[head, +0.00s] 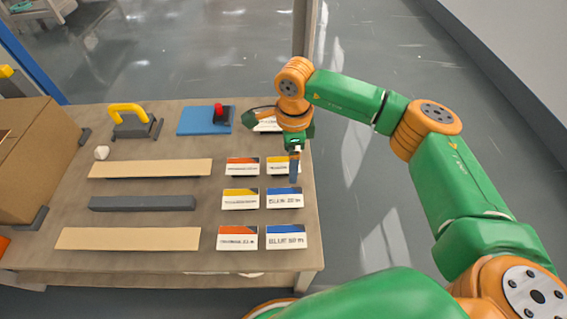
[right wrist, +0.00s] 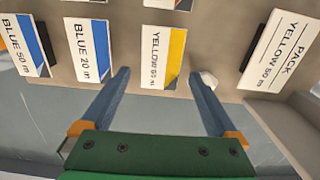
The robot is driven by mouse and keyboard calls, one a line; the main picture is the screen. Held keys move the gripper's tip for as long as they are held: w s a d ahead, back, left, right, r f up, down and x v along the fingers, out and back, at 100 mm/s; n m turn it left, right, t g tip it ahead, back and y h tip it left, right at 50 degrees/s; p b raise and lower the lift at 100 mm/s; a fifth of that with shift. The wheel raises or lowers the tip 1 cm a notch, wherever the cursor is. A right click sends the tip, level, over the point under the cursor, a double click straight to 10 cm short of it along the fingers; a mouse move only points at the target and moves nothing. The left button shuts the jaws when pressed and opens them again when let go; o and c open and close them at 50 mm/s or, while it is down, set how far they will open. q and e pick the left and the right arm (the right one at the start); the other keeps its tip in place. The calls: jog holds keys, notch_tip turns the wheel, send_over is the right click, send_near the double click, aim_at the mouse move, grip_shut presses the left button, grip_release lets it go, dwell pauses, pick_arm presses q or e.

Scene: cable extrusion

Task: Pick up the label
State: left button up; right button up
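Several printed labels stand in two columns at the table's right side. The right column has a yellow-striped label (head: 278,168), which reads roughly "YELLOW" in the right wrist view (right wrist: 160,57), a blue one (head: 284,198) reading "BLUE 20 m" (right wrist: 90,48) and another blue one (head: 285,238). My right gripper (head: 294,176) is open and points down by the yellow-striped label. In the right wrist view its fingers (right wrist: 159,76) are spread, with that label just ahead of the gap; I cannot tell if they touch it. My left gripper is not in view.
A "PACK YELLOW" label (right wrist: 273,52) lies behind, partly hidden by my arm in the head view. Left of the labels are long bars (head: 143,203).

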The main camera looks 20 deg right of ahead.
jog(key=c, duration=1)
